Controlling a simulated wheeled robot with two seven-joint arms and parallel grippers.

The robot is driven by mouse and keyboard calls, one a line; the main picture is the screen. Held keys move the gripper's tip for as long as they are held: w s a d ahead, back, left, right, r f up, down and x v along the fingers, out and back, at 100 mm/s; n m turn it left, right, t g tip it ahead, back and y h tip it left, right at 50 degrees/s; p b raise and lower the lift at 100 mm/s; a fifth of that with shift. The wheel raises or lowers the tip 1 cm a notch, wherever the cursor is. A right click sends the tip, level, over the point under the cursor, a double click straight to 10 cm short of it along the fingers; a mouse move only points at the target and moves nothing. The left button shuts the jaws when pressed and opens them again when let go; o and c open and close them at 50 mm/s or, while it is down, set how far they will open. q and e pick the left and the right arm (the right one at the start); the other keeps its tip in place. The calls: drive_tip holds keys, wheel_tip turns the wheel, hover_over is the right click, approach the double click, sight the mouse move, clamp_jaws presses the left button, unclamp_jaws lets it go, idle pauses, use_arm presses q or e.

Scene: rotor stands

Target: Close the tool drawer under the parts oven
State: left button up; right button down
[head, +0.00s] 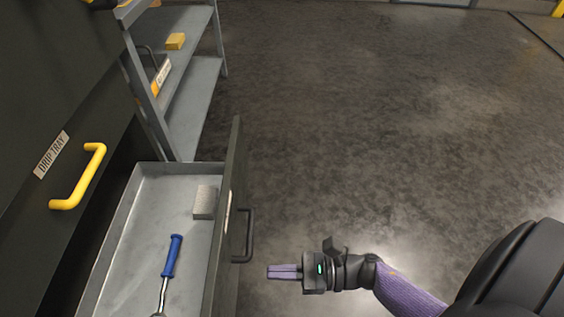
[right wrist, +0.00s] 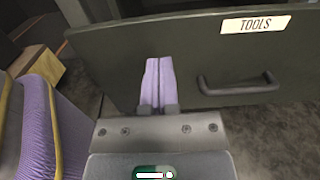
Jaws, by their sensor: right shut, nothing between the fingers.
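The tool drawer (head: 128,227) is pulled out and open in the head view. Inside it lie a blue-handled tool (head: 172,256) and a grey block (head: 205,202). Its dark front panel carries a black bar handle (head: 247,236). In the right wrist view the drawer front (right wrist: 130,60) has a "TOOLS" label (right wrist: 255,24) and the same handle (right wrist: 238,88). My right gripper (head: 270,271) is shut and empty, a little outside the drawer front. In the right wrist view its fingers (right wrist: 158,82) point at the panel, left of the handle. My left gripper is not in view.
Left of the drawer is a dark cabinet face with a "DRIP TRAY" label (head: 52,155) and a yellow handle (head: 80,178). A grey shelf rack (head: 192,108) with a yellow block (head: 175,41) stands behind the drawer. The floor (head: 400,120) to the right is clear.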

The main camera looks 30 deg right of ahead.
sight(217, 272)
drive_tip(key=b+x, duration=0.1)
drive_tip(key=x, duration=0.7)
drive_tip(key=shift+f, duration=0.1)
drive_tip(key=shift+w+a, duration=0.3)
drive_tip(key=shift+a, duration=0.05)
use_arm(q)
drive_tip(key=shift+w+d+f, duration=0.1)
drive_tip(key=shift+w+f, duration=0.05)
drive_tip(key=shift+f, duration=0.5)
